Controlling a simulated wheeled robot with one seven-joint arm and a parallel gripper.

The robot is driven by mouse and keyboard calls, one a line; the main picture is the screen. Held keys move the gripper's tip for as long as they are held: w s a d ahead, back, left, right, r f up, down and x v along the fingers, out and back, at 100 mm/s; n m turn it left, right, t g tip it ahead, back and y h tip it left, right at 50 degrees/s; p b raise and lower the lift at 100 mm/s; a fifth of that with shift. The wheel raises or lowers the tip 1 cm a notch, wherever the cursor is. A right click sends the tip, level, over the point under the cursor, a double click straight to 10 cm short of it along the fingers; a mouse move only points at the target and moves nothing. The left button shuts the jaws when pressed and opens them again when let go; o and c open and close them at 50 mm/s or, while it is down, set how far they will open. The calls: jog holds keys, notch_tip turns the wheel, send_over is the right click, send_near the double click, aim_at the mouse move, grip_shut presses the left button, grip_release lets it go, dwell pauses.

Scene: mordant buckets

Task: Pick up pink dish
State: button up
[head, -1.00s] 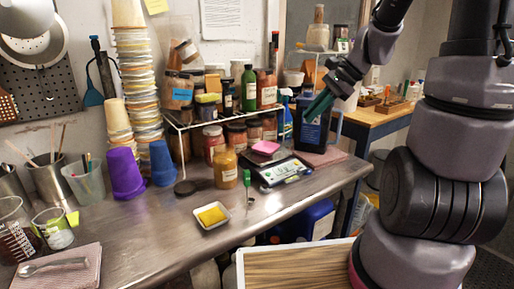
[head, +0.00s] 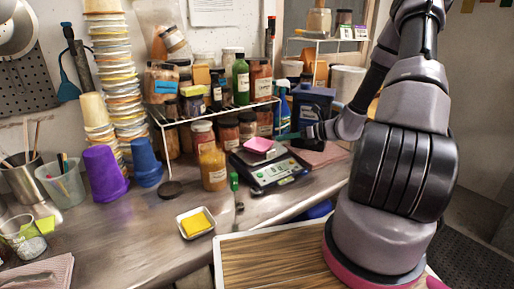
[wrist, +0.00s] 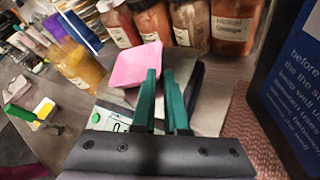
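The pink dish (head: 259,146) is a small square dish on top of the digital scale (head: 272,172) on the metal counter. In the wrist view the pink dish (wrist: 136,66) lies just beyond and left of my gripper's green fingertips (wrist: 161,78). The fingers are slightly apart with nothing visible between them. In the head view my gripper (head: 290,136) reaches in from the right, just right of the dish and low over the scale. The fingers partly cover the scale in the wrist view.
Several jars (head: 228,134) and a wire shelf (head: 212,112) stand behind the scale. A dark blue container (wrist: 290,100) stands close on the right. A yellow jar (head: 213,170) and a white dish with yellow contents (head: 195,223) are at the left.

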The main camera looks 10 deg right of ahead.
aim_at(276, 148)
jog(key=x, duration=0.3)
jog(key=shift+w+a, duration=0.1)
jog(key=shift+a, duration=0.05)
jog(key=shift+w+r+x, duration=0.15)
jog(key=shift+x, duration=1.2)
jog(key=shift+w+r+x, duration=0.1)
jog(key=shift+r+x, duration=0.1)
jog(key=shift+x, duration=1.15)
grip_shut()
jog(key=shift+r, duration=0.1)
